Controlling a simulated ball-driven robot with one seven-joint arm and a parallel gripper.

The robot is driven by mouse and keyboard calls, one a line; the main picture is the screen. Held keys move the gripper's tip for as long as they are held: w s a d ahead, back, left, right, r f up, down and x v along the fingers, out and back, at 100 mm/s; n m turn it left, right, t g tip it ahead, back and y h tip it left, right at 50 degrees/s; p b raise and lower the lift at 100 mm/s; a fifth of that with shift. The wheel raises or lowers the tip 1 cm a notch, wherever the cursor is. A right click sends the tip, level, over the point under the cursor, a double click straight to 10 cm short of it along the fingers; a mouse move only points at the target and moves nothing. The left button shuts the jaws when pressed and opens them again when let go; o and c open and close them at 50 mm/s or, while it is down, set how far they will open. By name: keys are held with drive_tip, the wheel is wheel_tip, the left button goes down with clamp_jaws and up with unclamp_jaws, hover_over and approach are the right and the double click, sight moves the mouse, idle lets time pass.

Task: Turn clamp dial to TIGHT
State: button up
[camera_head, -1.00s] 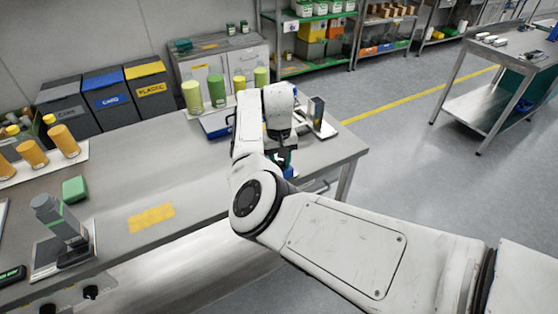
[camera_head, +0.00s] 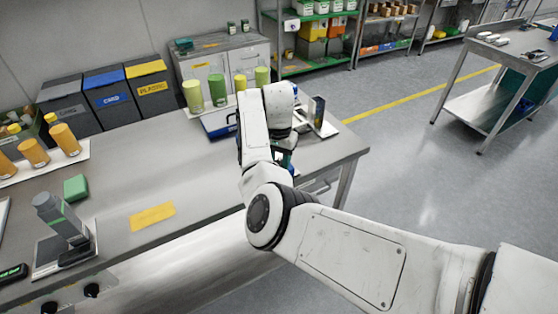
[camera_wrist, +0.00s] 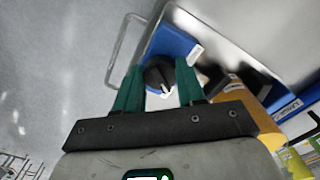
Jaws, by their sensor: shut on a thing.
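In the wrist view the clamp dial (camera_wrist: 158,76) is a round black knob with a white pointer mark, mounted on a blue block (camera_wrist: 174,44). My gripper (camera_wrist: 159,67) has two green fingers, one on each side of the dial, and is shut on it. The words around the dial cannot be read, so its setting is unclear. In the head view my own arm hides the dial and most of the gripper. Only a bit of green finger shows at the bench's right end.
The grey bench (camera_head: 190,180) carries yellow-green cylinders (camera_head: 216,88) at the back and a green block (camera_head: 76,187) at left. A metal handle (camera_wrist: 122,45) is left of the dial in the wrist view. A yellow part (camera_wrist: 243,92) lies close to the right finger.

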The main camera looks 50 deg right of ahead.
drive_tip(key=shift+w+m, duration=0.1)
drive_tip(key=shift+m, duration=0.5)
drive_tip(key=shift+r+m, duration=0.1)
drive_tip(key=shift+m, duration=0.2)
drive_tip(key=o, duration=1.1)
drive_tip(key=shift+c, duration=0.2)
wheel_tip(320, 180, up, 11)
drive_tip(key=b, duration=0.1)
drive_tip(key=shift+f, duration=0.2)
